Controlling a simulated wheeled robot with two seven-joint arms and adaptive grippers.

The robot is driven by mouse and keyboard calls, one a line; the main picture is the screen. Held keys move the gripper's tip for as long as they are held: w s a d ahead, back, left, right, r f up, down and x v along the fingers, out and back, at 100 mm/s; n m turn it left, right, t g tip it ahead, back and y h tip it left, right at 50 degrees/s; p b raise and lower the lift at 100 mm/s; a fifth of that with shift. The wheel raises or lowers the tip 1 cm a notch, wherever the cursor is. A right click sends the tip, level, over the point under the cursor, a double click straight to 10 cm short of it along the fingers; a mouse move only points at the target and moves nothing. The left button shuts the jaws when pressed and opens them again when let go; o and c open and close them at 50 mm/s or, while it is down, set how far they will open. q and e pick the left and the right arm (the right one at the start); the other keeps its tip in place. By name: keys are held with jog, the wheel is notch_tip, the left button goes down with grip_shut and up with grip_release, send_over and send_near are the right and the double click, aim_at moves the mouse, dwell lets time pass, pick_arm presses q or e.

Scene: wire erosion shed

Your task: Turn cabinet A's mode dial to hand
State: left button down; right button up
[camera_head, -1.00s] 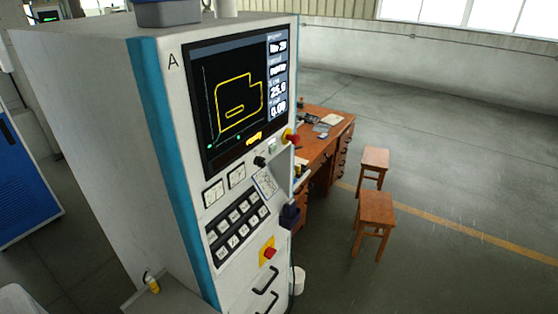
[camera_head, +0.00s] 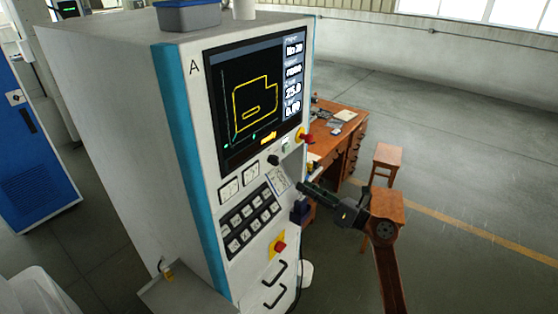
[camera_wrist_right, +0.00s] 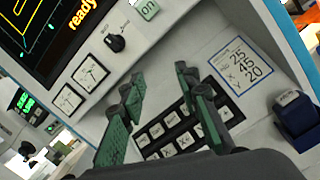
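Cabinet A (camera_head: 120,110) stands at left centre in the head view, with the letter A at its upper front. Its small black dial (camera_head: 273,160) sits below the screen's lower right corner. In the right wrist view the dial (camera_wrist_right: 116,42) is at upper left, under the yellow "ready" text; its setting is too small to read. My right gripper (camera_head: 303,188) is to the right of and below the dial, in front of the panel. In the right wrist view its green-padded fingers (camera_wrist_right: 158,84) are apart with nothing between them, and the dial lies beyond them. My left gripper is not in view.
A button pad (camera_head: 250,222) and a red stop button (camera_head: 279,246) are lower on the cabinet front. A red knob (camera_head: 306,137) juts from its right edge. A dark blue box (camera_wrist_right: 298,115) is at right in the wrist view. A desk and stools (camera_head: 388,158) stand behind.

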aim_at(278, 161)
notch_tip(278, 161, up, 9)
jog(key=s+a+n+g, duration=0.1)
jog(key=s+a+n, duration=0.2)
jog(key=n, duration=0.3)
jog(key=shift+h, duration=0.4)
jog(key=p+x, duration=0.2)
jog(key=x, duration=0.4)
jog(key=shift+w+a, duration=0.15)
jog(key=shift+w, duration=0.25)
jog(key=shift+w+a+f, duration=0.1)
jog(key=shift+w+a, duration=0.3)
jog(key=shift+c, duration=0.5)
grip_shut()
